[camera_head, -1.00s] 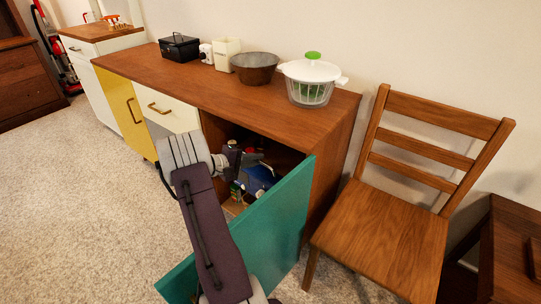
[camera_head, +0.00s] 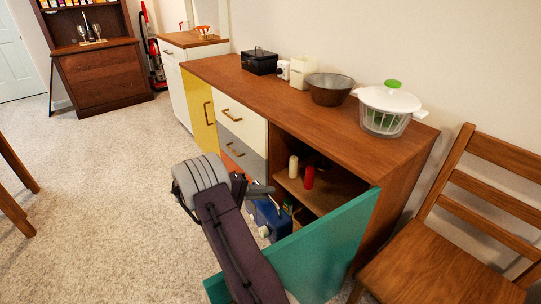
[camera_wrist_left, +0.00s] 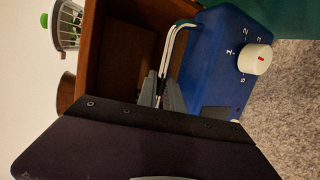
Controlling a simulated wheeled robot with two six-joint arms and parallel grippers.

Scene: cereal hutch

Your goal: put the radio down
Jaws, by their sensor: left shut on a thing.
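The blue radio (camera_head: 272,220) hangs in front of the open cabinet compartment, above the green door's inner side, partly hidden by my left arm. In the left wrist view the radio (camera_wrist_left: 212,62) shows a white dial with numbers and a thin metal handle. My left gripper (camera_head: 262,191) is shut at the handle; its fingers (camera_wrist_left: 168,92) also show in the wrist view. The head view does not clearly show what is under the radio. My right gripper is in neither view.
The teal door (camera_head: 325,250) stands open beside my arm. A cream item (camera_head: 293,166) and a red item (camera_head: 309,177) stand on the cabinet's shelf. A bowl (camera_head: 330,90) and salad spinner (camera_head: 385,112) are on top.

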